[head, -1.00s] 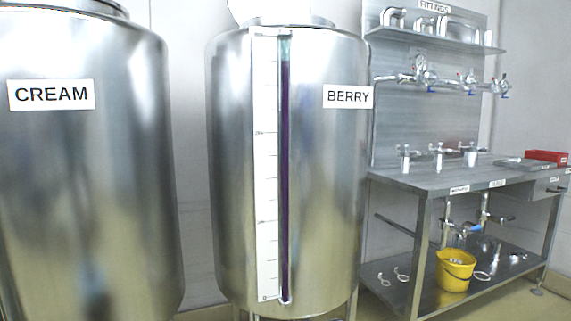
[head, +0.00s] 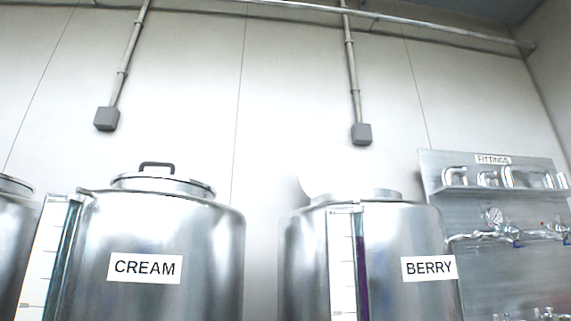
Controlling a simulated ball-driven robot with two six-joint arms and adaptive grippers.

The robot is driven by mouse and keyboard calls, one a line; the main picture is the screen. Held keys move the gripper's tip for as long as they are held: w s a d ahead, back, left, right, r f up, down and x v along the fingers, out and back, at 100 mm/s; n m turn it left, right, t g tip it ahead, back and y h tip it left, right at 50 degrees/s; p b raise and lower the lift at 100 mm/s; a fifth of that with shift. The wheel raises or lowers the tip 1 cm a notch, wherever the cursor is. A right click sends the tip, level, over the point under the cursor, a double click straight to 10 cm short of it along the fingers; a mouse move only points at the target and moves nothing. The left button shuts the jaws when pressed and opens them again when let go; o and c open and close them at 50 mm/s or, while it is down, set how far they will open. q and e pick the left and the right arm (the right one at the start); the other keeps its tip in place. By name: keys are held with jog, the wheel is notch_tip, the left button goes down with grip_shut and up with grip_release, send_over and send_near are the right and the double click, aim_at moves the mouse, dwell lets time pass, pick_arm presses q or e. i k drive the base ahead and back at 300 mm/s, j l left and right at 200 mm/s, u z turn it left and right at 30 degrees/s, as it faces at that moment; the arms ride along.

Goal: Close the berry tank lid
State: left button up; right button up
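The berry tank (head: 303,262) is a steel cylinder right of the middle in the head view, with a BERRY label (head: 428,268) and a sight gauge showing purple liquid. A short round neck (head: 384,195) stands on its top. A pale round shape at the top left of the neck looks like the lid (head: 318,187), raised and standing open; it blends into the pale wall, so its outline is hard to make out. Neither of my grippers is in view.
The cream tank (head: 215,262) stands to the left with its handled lid (head: 162,183) shut. Another tank (head: 15,240) is cut off at the left edge. A fittings panel (head: 450,215) with valves and a gauge is to the right.

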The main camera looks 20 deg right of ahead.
aim_at(326, 167)
jog(key=l+u, duration=1.2)
